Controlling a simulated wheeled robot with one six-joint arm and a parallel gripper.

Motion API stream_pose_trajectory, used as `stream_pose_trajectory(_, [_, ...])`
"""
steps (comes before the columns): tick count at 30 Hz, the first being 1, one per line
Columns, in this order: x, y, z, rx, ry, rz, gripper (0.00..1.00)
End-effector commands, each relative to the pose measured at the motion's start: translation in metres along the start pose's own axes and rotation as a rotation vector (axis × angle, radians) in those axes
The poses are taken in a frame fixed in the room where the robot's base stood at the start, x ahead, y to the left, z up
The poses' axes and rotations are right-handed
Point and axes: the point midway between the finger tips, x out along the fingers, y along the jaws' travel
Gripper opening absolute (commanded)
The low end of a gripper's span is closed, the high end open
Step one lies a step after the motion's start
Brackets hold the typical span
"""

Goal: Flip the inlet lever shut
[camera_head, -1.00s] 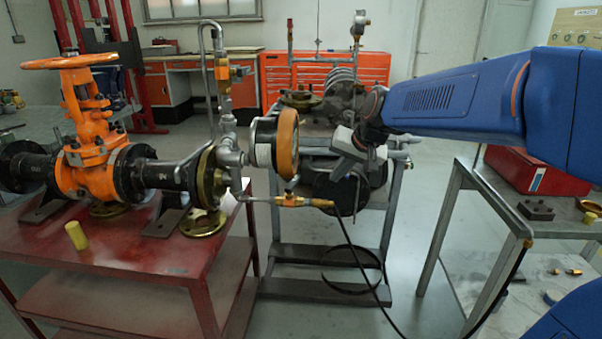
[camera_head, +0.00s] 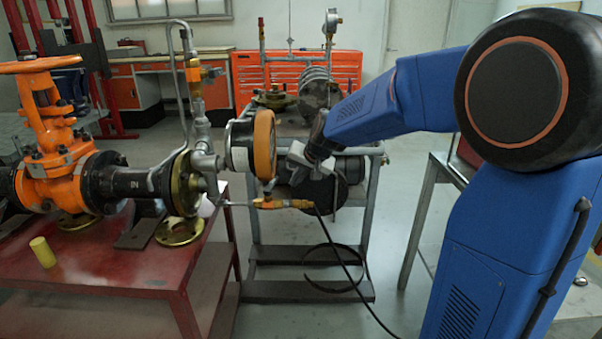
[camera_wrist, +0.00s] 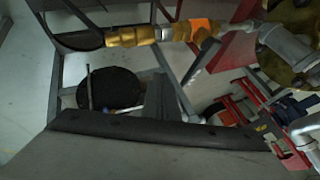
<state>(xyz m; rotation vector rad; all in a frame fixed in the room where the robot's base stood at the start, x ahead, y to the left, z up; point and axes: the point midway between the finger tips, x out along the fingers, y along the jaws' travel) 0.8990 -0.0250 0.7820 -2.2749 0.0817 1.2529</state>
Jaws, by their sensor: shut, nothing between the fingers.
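A brass valve with an orange part (camera_head: 268,203) sits on the thin pipe under the round orange-rimmed gauge (camera_head: 263,145). It also shows at the top of the wrist view (camera_wrist: 200,28), with a brass hose fitting to its left. A second brass-and-orange fitting (camera_head: 193,75) is higher on the riser pipe. I cannot tell which bears the inlet lever, or its position. My gripper (camera_head: 296,156) is shut and empty, just right of the gauge and above the lower valve, seemingly apart from both. Its fingertips are hard to make out.
The orange gate valve (camera_head: 50,150) and its black flanged pipe stand on the red table (camera_head: 110,265). A yellow cylinder (camera_head: 42,252) is near the table's front. A grey cart (camera_head: 310,291) stands behind my gripper. A black hose (camera_head: 345,255) hangs from the lower valve.

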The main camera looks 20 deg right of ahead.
Motion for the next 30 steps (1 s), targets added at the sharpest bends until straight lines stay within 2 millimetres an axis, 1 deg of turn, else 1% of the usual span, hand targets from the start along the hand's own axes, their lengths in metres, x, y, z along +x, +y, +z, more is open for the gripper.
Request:
stream_pose_trajectory(1, [0.003, -0.009, 0.0, -0.002, 0.0, -0.002, 0.0])
stream_pose_trajectory(3, [0.007, -0.018, 0.0, -0.003, 0.0, -0.002, 0.0])
stream_pose_trajectory(9, [0.014, -0.032, 0.0, -0.001, 0.001, -0.002, 0.0])
stream_pose_trajectory(23, [0.016, -0.036, -0.001, 0.0, 0.001, -0.001, 0.0])
stream_pose_trajectory(30, [0.026, -0.048, -0.007, -0.002, 0.0, -0.001, 0.0])
